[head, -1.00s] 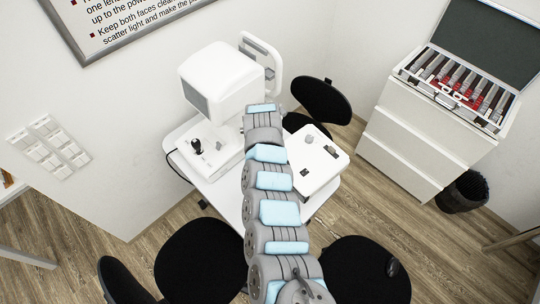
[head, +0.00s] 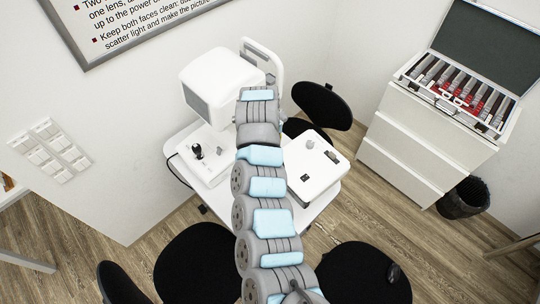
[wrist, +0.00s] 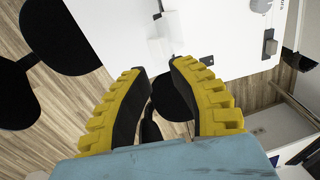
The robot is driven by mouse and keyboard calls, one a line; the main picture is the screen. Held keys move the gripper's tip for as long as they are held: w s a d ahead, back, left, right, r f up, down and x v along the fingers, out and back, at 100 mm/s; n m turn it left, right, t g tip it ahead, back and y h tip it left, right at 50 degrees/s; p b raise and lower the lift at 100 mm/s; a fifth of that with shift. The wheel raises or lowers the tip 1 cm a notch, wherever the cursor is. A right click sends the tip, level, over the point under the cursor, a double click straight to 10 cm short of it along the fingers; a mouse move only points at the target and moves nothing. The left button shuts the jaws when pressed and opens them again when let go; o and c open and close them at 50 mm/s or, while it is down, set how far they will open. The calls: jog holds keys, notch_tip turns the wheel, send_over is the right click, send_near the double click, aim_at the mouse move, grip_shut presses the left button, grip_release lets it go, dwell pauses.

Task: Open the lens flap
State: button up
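The lens flap cannot be picked out for certain. A white box-shaped instrument (head: 318,176) lies on the right part of the white table, with small grey parts on top. A bigger white machine (head: 212,75) with a dark screen stands at the table's back left, partly behind my arm. In the wrist view, a white tabletop surface (wrist: 222,25) carries a small grey plate (wrist: 269,45) at its right and a pale block near its middle. My gripper (wrist: 159,68) has its two yellow-and-black fingers apart, with nothing between them. In the head view its fingers are hidden.
A joystick (head: 197,150) stands on the table's left. Dark chairs (head: 205,262) (head: 362,272) are in front and another (head: 322,106) is behind. A drawer cabinet (head: 420,145) carries an open lens case (head: 460,85). A black bin (head: 465,198) stands beside it.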

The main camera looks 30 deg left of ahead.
notch_tip(320, 180, up, 3)
jog(key=shift+s+r, duration=0.1)
jog(key=shift+s, duration=0.05)
dwell(0.6)
